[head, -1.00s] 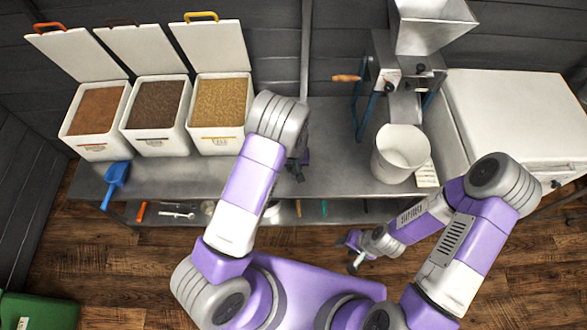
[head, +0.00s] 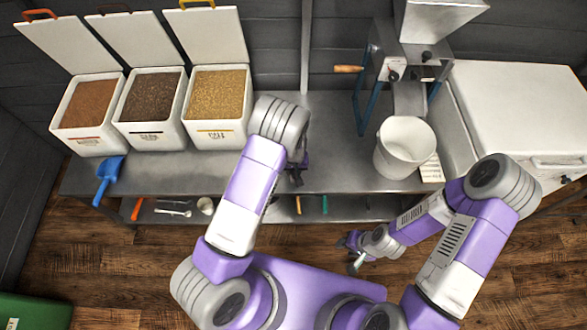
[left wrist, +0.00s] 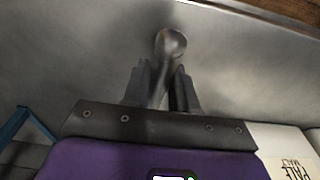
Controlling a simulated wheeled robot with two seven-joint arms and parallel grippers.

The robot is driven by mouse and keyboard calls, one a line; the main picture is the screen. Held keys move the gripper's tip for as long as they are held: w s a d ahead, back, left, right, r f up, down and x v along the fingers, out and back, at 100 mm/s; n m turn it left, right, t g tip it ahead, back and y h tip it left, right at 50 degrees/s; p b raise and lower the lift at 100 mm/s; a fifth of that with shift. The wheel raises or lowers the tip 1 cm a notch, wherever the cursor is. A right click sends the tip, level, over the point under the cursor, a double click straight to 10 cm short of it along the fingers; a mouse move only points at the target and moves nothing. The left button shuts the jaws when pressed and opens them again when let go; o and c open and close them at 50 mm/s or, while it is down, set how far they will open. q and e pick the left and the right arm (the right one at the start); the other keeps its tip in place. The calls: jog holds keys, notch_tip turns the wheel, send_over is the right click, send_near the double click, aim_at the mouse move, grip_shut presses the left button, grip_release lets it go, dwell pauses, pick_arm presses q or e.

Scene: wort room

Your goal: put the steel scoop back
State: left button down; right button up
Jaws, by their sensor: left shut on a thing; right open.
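The steel scoop (left wrist: 171,44) is between the fingers of my left gripper (left wrist: 161,85) in the left wrist view. Its rounded bowl points away from the wrist, over a grey metal surface. In the head view my left gripper (head: 296,172) is over the front part of the steel bench (head: 335,165), right of the bins. The scoop cannot be made out there. My right gripper (head: 356,253) is open and empty, low in front of the bench and over the floor.
Three open bins, with brown (head: 91,103), dark (head: 152,97) and golden (head: 219,95) grain, stand at the bench's left. A blue scoop (head: 110,178) is at the front left edge. A white bucket (head: 405,148) stands below the mill (head: 405,70). A lower shelf holds small tools (head: 173,208).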

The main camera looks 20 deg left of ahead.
pick_arm(q)
jog(key=c, duration=0.8)
grip_release()
jog(key=r+p, duration=0.1)
jog(key=r, duration=0.4)
jog(key=r+p, duration=0.1)
jog(key=r, duration=0.1)
jog(key=shift+s+d+r+p, duration=0.1)
jog(key=shift+s+r+p, duration=0.15)
jog(key=shift+s+p, duration=0.15)
jog(key=shift+s+f, duration=0.1)
